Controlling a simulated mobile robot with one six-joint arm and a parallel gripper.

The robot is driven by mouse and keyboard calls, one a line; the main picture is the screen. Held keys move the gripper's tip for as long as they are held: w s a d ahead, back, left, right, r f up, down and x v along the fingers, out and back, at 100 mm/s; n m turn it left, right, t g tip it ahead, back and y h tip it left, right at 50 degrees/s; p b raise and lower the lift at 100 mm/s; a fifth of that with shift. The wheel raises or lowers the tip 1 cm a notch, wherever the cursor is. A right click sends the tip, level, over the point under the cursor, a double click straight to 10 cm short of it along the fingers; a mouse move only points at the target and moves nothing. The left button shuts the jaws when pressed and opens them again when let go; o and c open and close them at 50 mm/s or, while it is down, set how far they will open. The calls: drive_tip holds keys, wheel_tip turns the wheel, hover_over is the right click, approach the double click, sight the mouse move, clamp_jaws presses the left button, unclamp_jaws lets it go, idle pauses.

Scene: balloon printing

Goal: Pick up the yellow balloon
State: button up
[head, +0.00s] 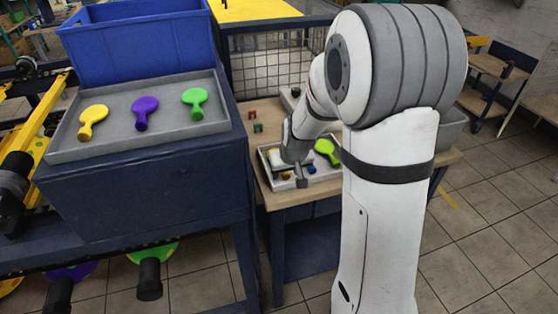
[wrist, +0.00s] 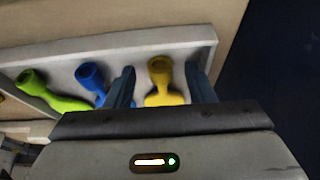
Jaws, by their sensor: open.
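In the wrist view a yellow balloon (wrist: 161,80) lies on a light grey tray (wrist: 150,38), with its round open neck toward the top. My gripper (wrist: 166,82) is open, with one dark blue finger on each side of the yellow balloon. I cannot tell how close the fingers are to the tray in height. In the head view my gripper (head: 296,175) is over the tray on the wooden table, and only a small part of the yellow balloon (head: 286,175) shows beside it.
A blue balloon (wrist: 92,78) lies just left of the left finger, and a green balloon (wrist: 40,90) lies further left. Another tray (head: 70,148) with yellow, purple and green balloons sits on a dark blue stand. A blue bin (head: 140,45) stands behind it.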

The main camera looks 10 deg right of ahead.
drive_tip(key=shift+c, duration=0.3)
drive_tip(key=c, duration=0.8)
